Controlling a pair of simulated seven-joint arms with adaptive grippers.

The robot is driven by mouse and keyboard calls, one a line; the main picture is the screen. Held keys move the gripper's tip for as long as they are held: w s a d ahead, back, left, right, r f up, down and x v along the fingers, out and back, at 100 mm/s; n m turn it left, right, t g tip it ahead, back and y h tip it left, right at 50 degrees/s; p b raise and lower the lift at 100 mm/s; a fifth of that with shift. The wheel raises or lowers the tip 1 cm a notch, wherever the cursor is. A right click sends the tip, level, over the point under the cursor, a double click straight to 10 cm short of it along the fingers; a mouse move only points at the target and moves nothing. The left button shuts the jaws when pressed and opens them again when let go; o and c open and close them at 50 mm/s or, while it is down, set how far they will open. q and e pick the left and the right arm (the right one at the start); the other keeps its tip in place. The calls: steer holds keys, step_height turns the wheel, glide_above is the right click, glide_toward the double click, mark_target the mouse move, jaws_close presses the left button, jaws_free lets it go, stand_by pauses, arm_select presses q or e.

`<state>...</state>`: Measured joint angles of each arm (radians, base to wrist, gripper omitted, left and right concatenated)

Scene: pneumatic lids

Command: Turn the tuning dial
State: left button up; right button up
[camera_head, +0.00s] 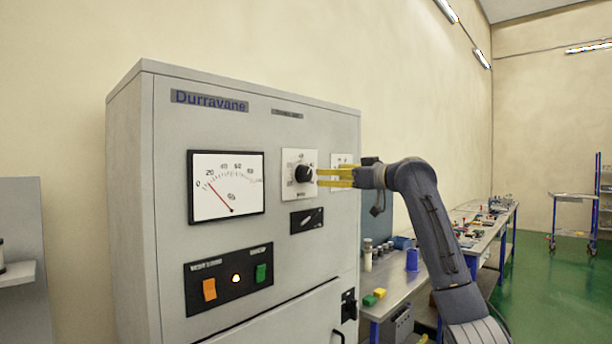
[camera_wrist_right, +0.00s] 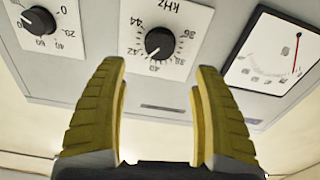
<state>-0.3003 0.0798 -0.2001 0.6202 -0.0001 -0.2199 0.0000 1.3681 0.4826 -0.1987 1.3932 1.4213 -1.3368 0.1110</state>
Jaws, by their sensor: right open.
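The tuning dial is a black round knob (camera_head: 303,174) on a white plate marked kHz, on the front of the grey cabinet (camera_head: 130,200). The knob also shows upside down in the right wrist view (camera_wrist_right: 159,43), its white pointer line near 42. My right gripper (camera_head: 319,178) comes in from the right, its yellow fingers pointing at the dial. In the wrist view the open fingertips (camera_wrist_right: 160,70) stand on either side of the knob's line, apart from it, with nothing between them. My left gripper is out of view.
A second knob (camera_wrist_right: 38,20) with a 0, 20, 40 scale sits beside the dial. A needle meter (camera_head: 227,186) is on its other side. Below are a small switch plate (camera_head: 306,220) and a panel with orange and green switches (camera_head: 228,280). A workbench (camera_head: 400,285) stands right.

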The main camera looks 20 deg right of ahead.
mark_target(307, 173)
steer(key=x, duration=1)
steer(key=shift+w+a, duration=0.15)
steer(key=shift+w, duration=0.2)
steer(key=shift+o, duration=0.2)
steer(key=c, duration=1.3)
steer(key=shift+c, duration=0.2)
